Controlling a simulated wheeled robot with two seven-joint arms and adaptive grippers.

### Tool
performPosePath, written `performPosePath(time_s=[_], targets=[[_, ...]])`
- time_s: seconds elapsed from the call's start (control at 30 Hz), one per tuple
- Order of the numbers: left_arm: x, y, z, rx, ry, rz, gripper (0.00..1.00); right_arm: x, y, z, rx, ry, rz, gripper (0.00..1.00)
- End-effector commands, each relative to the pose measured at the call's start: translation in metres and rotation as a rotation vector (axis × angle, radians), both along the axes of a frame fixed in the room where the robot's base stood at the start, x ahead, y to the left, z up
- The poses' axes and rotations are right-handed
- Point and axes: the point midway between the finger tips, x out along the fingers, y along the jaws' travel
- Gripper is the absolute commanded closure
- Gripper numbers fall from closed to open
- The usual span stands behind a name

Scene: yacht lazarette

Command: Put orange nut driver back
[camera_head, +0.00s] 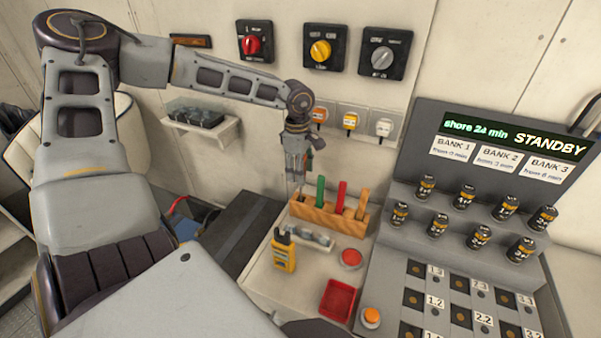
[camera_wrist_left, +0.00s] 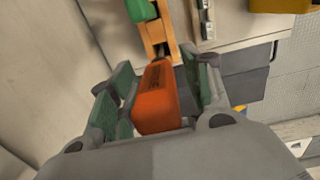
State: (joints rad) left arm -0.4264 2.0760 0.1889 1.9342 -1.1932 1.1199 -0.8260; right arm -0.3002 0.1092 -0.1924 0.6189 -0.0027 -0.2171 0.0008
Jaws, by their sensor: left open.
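An orange-handled driver (camera_wrist_left: 158,98) stands between the open fingers of my left gripper (camera_wrist_left: 160,92) in the left wrist view. Its far end points toward the wooden rack (camera_wrist_left: 154,32); I cannot tell whether it is seated there. The rack holds a green handle (camera_head: 320,192), a red handle (camera_head: 340,198) and an orange-brown handle (camera_head: 362,204). My right gripper is not seen.
A yellow meter (camera_head: 284,251), a red tray (camera_head: 338,300) and a red button (camera_head: 351,258) are in front of the rack. A battery panel (camera_head: 475,215) stands to the right. A small shelf (camera_head: 202,128) and rotary switches are on the wall.

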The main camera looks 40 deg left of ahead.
Motion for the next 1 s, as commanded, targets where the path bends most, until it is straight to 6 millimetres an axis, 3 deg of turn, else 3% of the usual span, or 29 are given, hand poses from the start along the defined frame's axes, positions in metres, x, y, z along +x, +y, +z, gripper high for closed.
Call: performPosePath(time_s=[0.57, 0.8, 1.0], targets=[[-0.001, 0.003, 0.066, 0.000, -0.003, 0.000, 0.52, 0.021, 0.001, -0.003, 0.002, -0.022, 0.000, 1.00], [-0.002, 0.003, 0.095, 0.000, -0.002, 0.000, 0.52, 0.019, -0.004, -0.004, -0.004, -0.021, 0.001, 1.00], [-0.003, 0.004, 0.107, -0.002, -0.001, 0.000, 0.52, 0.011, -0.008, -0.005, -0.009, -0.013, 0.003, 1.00]])
